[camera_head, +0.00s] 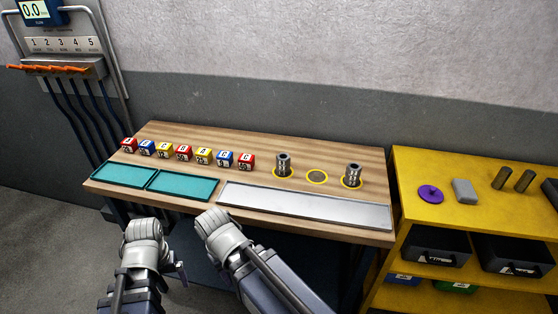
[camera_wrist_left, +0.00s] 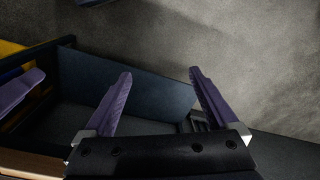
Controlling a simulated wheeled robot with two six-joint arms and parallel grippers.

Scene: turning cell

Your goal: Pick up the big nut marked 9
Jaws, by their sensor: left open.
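I cannot make out a big nut marked 9 in either view. Two ribbed metal cylindrical pieces stand in yellow rings on the wooden bench: a left one (camera_head: 284,162) and a right one (camera_head: 353,173). No number is readable on them. In the left wrist view my left gripper (camera_wrist_left: 160,76) is open, with nothing between its fingers. In the head view my left arm is in front of the bench, below its near edge, apart from the pieces. My right arm is beside it; its jaws are hidden there. A finger-like piece at the wrist view's left edge may be my right gripper's.
The bench (camera_head: 310,184) also holds a row of lettered coloured blocks, two teal trays (camera_head: 124,175) and a long grey tray (camera_head: 300,205). A yellow shelf (camera_head: 450,214) at right bears a purple disc (camera_head: 431,194).

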